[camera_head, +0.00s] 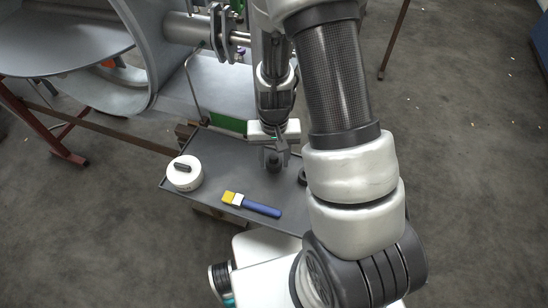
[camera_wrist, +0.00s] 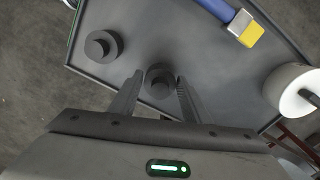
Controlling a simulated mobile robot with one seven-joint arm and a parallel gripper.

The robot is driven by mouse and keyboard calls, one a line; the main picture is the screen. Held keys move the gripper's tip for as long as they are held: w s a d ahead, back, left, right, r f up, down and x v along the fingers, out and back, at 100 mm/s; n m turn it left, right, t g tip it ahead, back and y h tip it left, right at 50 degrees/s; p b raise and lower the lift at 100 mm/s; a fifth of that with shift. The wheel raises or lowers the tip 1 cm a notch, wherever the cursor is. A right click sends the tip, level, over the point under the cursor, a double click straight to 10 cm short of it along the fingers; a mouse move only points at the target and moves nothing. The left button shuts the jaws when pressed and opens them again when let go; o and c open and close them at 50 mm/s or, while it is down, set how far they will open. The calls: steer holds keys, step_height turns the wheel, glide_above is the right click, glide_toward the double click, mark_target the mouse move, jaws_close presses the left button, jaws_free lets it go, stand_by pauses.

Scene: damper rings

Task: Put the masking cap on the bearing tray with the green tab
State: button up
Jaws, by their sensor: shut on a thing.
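A dark grey masking cap with a round knob (camera_wrist: 160,78) is between the fingers of my gripper (camera_wrist: 152,92) in the wrist view. My gripper is shut on it. In the head view my gripper (camera_head: 276,150) points down over the dark work tray, with the cap (camera_head: 272,163) at its tips; I cannot tell whether the cap touches the surface. A second, similar dark cap (camera_wrist: 101,46) sits apart on the work tray; in the head view my arm partly hides it (camera_head: 302,176). A grey tray with a green tab (camera_head: 228,123) lies behind the work tray, below the shaft.
The dark work tray (camera_head: 225,165) also holds a white round container (camera_head: 184,174) with a dark handle and a brush (camera_head: 252,206) with a blue handle and yellow bristles. A large grey housing (camera_head: 130,60) and shaft stand at the back left.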

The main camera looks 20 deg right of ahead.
steer(key=shift+f+b, duration=0.35)
steer(key=shift+f, duration=0.2)
steer(key=shift+f, duration=0.25)
steer(key=o, duration=1.5)
step_height(320, 180, up, 18)
steer(key=shift+f+p, duration=0.25)
steer(key=shift+p, duration=0.6)
jaws_close()
stand_by(0.3)
